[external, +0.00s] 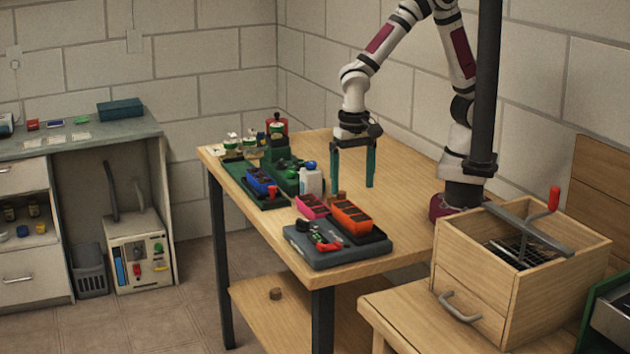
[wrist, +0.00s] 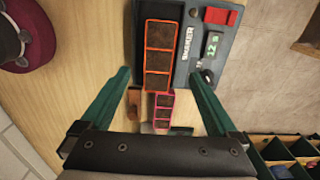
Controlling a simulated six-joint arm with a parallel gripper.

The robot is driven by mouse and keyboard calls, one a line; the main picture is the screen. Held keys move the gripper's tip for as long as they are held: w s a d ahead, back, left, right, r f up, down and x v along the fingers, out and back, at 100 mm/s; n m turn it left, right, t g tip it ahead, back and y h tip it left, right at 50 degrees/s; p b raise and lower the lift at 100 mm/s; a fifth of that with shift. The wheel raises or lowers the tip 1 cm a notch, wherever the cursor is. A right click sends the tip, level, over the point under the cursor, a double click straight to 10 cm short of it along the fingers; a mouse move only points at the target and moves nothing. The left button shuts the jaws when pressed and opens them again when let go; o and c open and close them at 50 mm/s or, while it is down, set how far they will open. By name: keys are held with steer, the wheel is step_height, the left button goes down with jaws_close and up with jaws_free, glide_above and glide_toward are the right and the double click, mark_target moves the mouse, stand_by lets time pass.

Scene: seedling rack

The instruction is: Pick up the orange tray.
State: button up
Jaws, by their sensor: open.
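The orange tray (external: 352,217) is a short row of dark soil-filled cells with an orange rim. It sits on the dark plate of a grey shaker (external: 322,254) near the table's front corner. The tray also shows in the wrist view (wrist: 160,55), at the top centre, long side running up the picture. My gripper (external: 352,190) points down with its green fingers apart and nothing between them, above the table around the tray's level in the picture. In the wrist view my fingertips (wrist: 160,75) appear on either side of the tray's lower part, apart from it.
A pink tray (external: 312,206) lies close beside the orange one, and a blue tray (external: 261,182) stands farther left on a green base. A white bottle (external: 311,181) stands near the pink tray. The shaker has a red switch (wrist: 220,16). Bare wood lies at the table's right.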

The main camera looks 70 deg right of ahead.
mark_target(352, 211)
steer(key=f, duration=0.6)
steer(key=shift+d+f, duration=0.2)
steer(key=shift+f, duration=0.1)
jaws_close()
